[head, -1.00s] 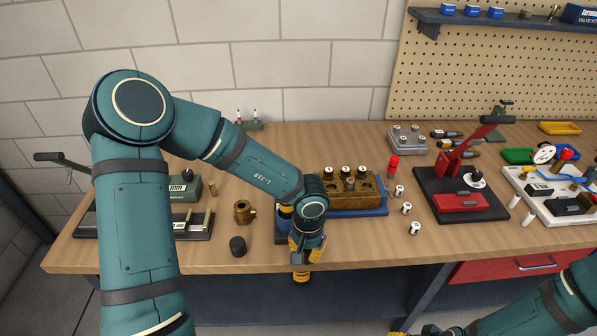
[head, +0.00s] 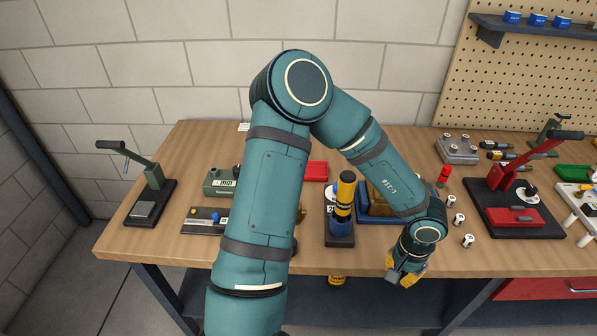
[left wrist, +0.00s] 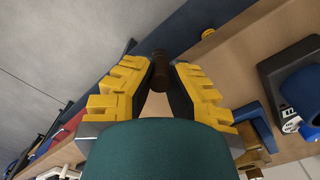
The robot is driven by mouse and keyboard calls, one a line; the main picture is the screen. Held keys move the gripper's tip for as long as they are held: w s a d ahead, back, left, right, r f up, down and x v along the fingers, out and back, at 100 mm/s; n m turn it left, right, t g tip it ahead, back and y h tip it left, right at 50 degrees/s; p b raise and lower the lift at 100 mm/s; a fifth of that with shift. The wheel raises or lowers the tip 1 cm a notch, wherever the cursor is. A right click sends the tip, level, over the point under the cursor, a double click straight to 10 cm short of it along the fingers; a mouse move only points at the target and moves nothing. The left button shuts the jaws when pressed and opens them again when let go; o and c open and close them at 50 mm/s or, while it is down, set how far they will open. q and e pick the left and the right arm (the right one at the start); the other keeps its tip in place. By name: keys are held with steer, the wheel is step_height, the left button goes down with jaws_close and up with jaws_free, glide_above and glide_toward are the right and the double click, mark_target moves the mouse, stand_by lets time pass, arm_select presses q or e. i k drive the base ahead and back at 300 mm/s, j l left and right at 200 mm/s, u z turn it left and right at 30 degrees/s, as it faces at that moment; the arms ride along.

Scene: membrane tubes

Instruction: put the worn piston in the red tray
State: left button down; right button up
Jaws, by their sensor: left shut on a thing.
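My left gripper (head: 405,270) is in front of the bench's front edge, below and right of the brown block. In the left wrist view, its yellow fingers (left wrist: 160,85) are closed on a dark brown, roughly cylindrical piece (left wrist: 160,70), apparently the worn piston. In the head view I cannot make the piece out at the fingers. A shallow red tray (head: 316,171) lies toward the back of the bench, left of the black-and-yellow cylinder and partly hidden by my left arm. My right gripper is not in view.
A blue tray (head: 366,217) with the brown block (head: 383,197) and a black-and-yellow cylinder (head: 345,197) on a dark stand are near my left forearm. Small white cylinders (head: 459,219) stand right of the block. A red-handled press (head: 513,210) is further right.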

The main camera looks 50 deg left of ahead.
mark_target(311, 173)
steer(key=k+j, duration=0.25)
steer(key=j, duration=0.15)
steer(key=k+j, duration=0.25)
steer(key=j, duration=0.2)
steer(key=k+j, duration=0.25)
steer(key=j, duration=0.15)
steer(key=i, duration=0.5)
